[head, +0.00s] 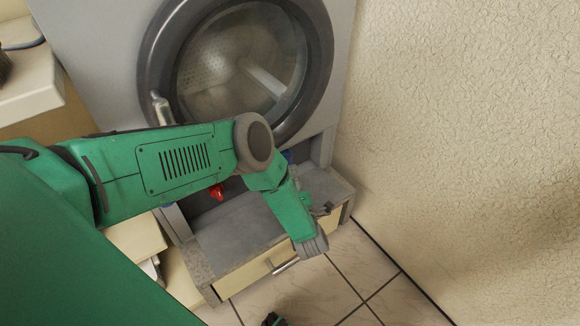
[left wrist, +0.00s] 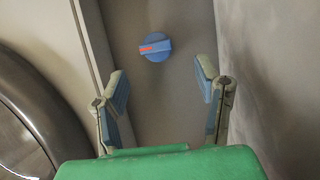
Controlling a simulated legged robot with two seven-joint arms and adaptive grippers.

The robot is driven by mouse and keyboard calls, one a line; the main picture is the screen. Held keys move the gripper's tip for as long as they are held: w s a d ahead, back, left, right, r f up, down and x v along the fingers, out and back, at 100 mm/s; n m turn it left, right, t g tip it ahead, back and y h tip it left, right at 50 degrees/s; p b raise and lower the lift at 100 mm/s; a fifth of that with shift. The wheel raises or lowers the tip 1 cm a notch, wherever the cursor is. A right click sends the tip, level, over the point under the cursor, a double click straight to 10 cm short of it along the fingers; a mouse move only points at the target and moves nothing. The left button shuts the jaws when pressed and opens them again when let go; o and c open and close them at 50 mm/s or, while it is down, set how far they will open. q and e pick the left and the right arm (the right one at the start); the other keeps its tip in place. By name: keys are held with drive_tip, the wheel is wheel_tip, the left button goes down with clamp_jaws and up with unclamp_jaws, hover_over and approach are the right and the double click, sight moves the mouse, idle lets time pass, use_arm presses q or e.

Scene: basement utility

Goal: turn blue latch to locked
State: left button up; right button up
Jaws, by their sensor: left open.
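The blue latch (left wrist: 155,47) is a round knob with a raised bar across it, on a grey panel. A red mark on the bar points to the left in the left wrist view. In the head view only a bit of blue (head: 287,156) shows behind my left arm. My left gripper (left wrist: 160,78) is open and empty. Its two fingers stand apart, below and to either side of the latch in the left wrist view, not touching it. In the head view most of that gripper is hidden by my green arm.
A grey washing machine (head: 340,60) with a round door (head: 240,65) stands on a low plinth with a drawer (head: 262,268). A red knob (head: 216,191) shows below my arm. A textured wall (head: 460,120) closes off the right. Tiled floor (head: 350,270) lies in front.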

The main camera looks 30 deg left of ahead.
use_arm(q)
drive_tip(key=shift+v, duration=2.25)
